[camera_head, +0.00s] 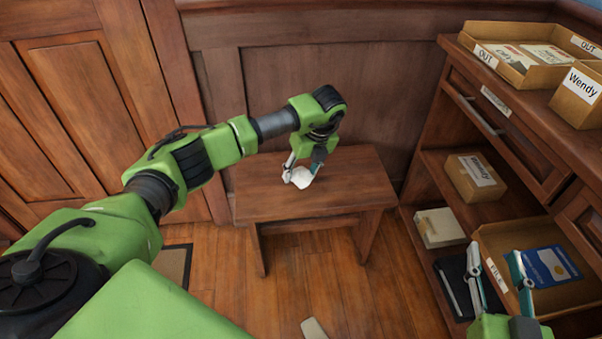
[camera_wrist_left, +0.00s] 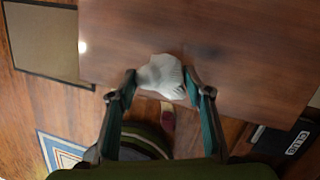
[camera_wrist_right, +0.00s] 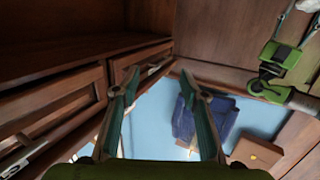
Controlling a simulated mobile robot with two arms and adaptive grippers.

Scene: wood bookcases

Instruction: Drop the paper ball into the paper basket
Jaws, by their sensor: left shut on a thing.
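A crumpled white paper ball (camera_head: 300,178) is between the fingers of my left gripper (camera_head: 302,170), over the small wooden bench. In the left wrist view the paper ball (camera_wrist_left: 162,77) sits between the fingertips of my left gripper (camera_wrist_left: 161,85), which are shut on it. Whether it touches the bench top is hard to tell. My right gripper (camera_head: 498,264) is at the lower right, in front of the bookcase shelves. Its fingers are apart and empty, as the right wrist view also shows (camera_wrist_right: 165,85). I cannot make out a paper basket in any view.
The wooden bench (camera_head: 345,190) stands against the panelled wall. At right, a bookcase (camera_head: 432,180) holds an OUT tray (camera_head: 520,76), a Wendy box (camera_head: 578,96), a cardboard box (camera_head: 476,177) and a FILE tray (camera_head: 497,235).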

